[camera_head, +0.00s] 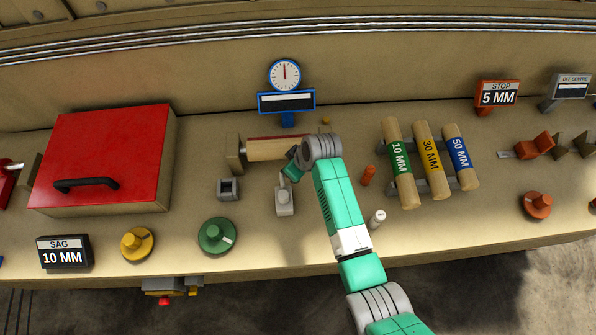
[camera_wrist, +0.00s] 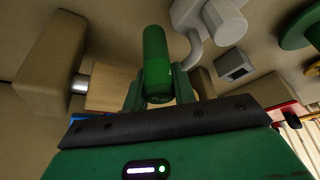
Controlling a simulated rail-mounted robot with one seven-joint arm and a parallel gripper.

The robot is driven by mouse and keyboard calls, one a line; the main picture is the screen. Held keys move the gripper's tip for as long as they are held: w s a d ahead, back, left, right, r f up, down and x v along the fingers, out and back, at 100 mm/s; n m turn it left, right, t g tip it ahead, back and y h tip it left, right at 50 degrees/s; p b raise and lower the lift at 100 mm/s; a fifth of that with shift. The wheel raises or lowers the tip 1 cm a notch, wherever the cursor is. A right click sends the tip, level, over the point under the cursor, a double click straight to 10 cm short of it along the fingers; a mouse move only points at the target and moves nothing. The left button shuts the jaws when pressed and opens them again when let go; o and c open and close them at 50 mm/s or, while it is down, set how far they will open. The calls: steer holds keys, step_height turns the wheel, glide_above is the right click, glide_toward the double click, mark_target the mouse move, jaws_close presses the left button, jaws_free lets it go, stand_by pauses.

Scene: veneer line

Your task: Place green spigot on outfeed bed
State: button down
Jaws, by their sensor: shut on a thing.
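The green spigot (camera_wrist: 156,62) is a rounded green cylinder in the wrist view. My gripper (camera_wrist: 157,88) is shut on it, with one finger on each side. In the head view my gripper (camera_head: 292,164) is beside the pale wooden block (camera_head: 262,150) at the middle of the bench, and my wrist hides most of it. The spigot is not clearly seen there. No label marks the outfeed bed, and I cannot tell which surface it is.
Near my gripper stand a grey square socket (camera_head: 228,188), a grey fixture (camera_head: 284,200), an orange peg (camera_head: 369,175) and a white peg (camera_head: 377,219). A red-lidded box (camera_head: 105,150) is left. A rack of labelled rollers (camera_head: 430,160) is right. A dial (camera_head: 285,75) stands behind.

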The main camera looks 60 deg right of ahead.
steer(key=shift+f, duration=1.85)
steer(key=shift+f+b, duration=0.25)
steer(key=shift+b, duration=0.1)
steer(key=c, duration=1.1)
jaws_free()
steer(key=shift+c, duration=0.2)
steer(key=d+p+v, duration=0.1)
steer(key=p+v, duration=0.1)
steer(key=v, duration=1)
steer(key=shift+a+r, duration=0.25)
steer(key=shift+a, duration=0.2)
